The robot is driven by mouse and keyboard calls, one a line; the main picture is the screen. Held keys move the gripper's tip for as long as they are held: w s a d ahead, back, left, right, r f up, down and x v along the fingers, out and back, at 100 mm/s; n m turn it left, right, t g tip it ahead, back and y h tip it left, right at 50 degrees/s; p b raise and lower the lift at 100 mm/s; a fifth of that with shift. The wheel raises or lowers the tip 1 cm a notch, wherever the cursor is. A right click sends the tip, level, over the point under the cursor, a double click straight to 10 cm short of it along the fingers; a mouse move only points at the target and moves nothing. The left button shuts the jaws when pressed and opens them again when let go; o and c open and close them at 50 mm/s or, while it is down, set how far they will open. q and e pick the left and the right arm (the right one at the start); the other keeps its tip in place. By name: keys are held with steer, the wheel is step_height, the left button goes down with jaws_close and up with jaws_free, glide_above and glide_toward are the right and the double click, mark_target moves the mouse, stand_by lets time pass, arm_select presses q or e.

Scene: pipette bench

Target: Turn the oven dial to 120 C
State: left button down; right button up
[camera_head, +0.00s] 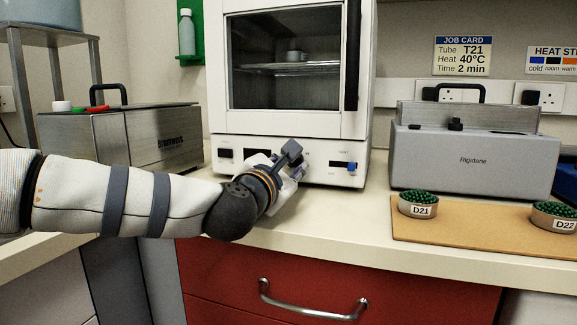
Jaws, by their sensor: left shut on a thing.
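The white oven (290,90) stands at the back of the bench, with a dark window and a control panel (318,172) along its bottom. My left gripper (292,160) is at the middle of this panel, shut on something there. The gripper covers the spot, so the oven dial and its setting are hidden behind it. A small blue knob (351,167) shows at the right of the panel, beside a dark slot. Dark displays show at the panel's left. My right gripper is not in view.
A grey Rigidane bath (473,160) stands to the right, a metal Drumwork box (120,138) to the left. Tins D21 (420,210) and D22 (556,225) sit on a tan board (480,230). A red drawer (330,275) is below. The bench (350,220) before the oven is clear.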

arm_select(q)
steer(key=m+p, duration=0.1)
steer(key=m, duration=0.1)
steer(key=m+p, duration=0.1)
steer(key=m, duration=0.1)
steer(key=shift+r, duration=0.35)
steer(key=shift+a+m+p, duration=0.1)
steer(key=shift+m+p, duration=0.65)
steer(key=shift+m, duration=0.35)
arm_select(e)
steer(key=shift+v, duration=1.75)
arm_select(q)
steer(key=shift+f, duration=0.1)
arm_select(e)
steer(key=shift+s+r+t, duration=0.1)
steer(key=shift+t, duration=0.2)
arm_select(q)
steer(key=c, duration=1.5)
jaws_free()
steer(key=shift+o, duration=0.2)
steer(key=v, duration=1.2)
steer(key=shift+o, duration=0.2)
